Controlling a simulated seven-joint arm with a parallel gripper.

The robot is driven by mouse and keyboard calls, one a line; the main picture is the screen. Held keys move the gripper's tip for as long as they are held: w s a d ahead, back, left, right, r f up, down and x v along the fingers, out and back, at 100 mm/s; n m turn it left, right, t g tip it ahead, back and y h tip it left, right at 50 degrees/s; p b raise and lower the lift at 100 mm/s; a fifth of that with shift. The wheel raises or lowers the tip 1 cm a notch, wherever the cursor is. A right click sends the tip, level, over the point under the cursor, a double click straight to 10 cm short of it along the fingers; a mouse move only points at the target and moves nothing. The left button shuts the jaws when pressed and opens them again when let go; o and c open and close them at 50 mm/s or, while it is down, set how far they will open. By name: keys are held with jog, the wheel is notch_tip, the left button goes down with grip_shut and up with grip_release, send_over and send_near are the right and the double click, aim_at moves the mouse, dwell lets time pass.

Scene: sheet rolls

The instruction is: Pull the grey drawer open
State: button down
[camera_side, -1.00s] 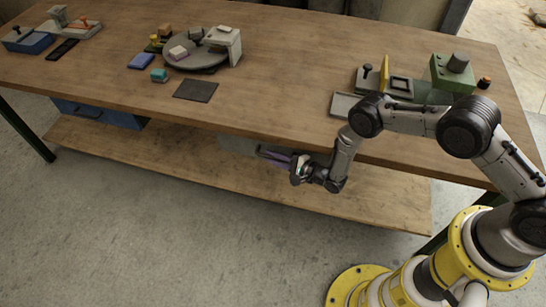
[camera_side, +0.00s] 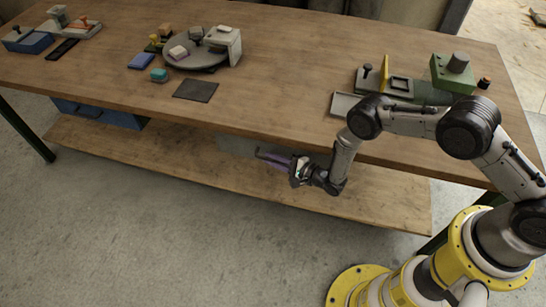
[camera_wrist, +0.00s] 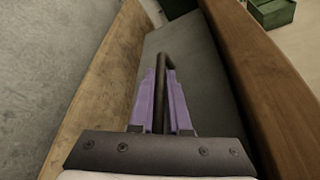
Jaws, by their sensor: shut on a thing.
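The grey drawer (camera_side: 235,144) hangs under the tabletop, above the lower shelf. Its flat front fills the middle of the wrist view (camera_wrist: 205,65). Its dark bar handle (camera_wrist: 166,58) stands out from the front. My gripper (camera_side: 266,155) is at the drawer front, below the table edge. Its purple fingers lie on both sides of the handle in the wrist view (camera_wrist: 160,75) and are shut on it. The fingers hide part of the handle. I cannot see a clear gap that tells how far the drawer is out.
The wooden tabletop edge (camera_side: 200,118) runs just above my gripper. The lower shelf (camera_side: 190,170) lies beneath. A blue drawer (camera_side: 100,112) is under the table at the left. A green box-shaped device (camera_side: 452,75) stands on the tabletop at the right. The floor in front is clear.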

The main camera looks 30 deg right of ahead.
jog(key=s+a, duration=1.6)
jog(key=shift+s+a, duration=0.35)
jog(key=shift+s, duration=0.05)
jog(key=c, duration=0.9)
grip_release()
jog(key=v, duration=0.7)
jog(key=shift+s+d+r, duration=0.1)
jog(key=shift+s, duration=0.1)
